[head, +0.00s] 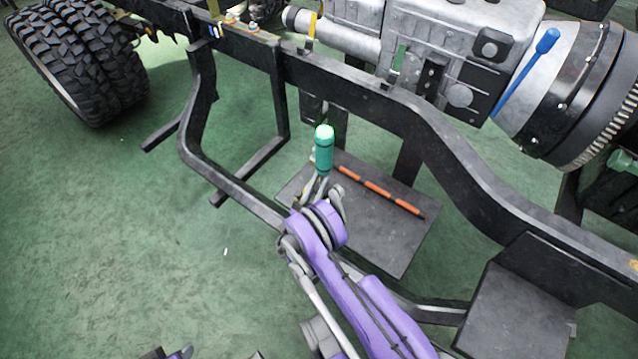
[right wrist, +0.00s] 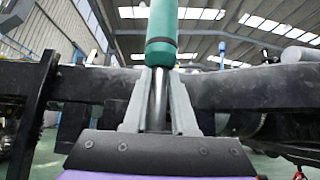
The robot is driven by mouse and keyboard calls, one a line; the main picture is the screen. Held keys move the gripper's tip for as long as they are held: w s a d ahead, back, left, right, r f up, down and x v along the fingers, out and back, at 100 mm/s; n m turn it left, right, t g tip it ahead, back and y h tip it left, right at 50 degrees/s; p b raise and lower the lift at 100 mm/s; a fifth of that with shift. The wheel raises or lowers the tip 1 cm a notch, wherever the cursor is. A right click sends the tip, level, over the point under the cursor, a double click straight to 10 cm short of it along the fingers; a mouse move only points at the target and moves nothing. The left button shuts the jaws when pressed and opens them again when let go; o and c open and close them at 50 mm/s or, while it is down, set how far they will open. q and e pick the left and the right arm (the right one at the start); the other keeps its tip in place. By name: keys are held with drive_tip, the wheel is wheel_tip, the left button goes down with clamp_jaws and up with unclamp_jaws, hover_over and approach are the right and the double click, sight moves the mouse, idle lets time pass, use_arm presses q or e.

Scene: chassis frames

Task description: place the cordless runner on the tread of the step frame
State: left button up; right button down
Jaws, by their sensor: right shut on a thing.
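The cordless runner (head: 324,150) is a teal cylinder with a pale green top and a dark band. My right gripper (head: 322,186) is shut on its lower metal part and holds it upright. The right wrist view shows the runner (right wrist: 162,30) rising from between the two grey fingers (right wrist: 158,95). The tread (head: 400,232) looks to be the flat dark plate below and right of the gripper. The runner appears above its back left side, and the gap cannot be judged. My arm covers the tread's near left part. My left gripper is not clearly in view.
An orange and black rod (head: 380,191) lies across the tread. The dark chassis rail (head: 400,118) runs behind the gripper, with a grey gearbox (head: 440,60) beyond. A bent dark bar (head: 225,180) is at left. Another dark plate (head: 515,312) stands lower right. Green floor is open at left.

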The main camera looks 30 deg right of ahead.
drive_tip(key=shift+f, duration=0.1)
drive_tip(key=c, duration=1)
unclamp_jaws()
drive_tip(key=shift+o, duration=1.4)
drive_tip(key=p+v, duration=0.1)
drive_tip(key=v, duration=0.6)
drive_tip(key=shift+s+a+f, duration=0.1)
drive_tip(key=shift+a, duration=0.05)
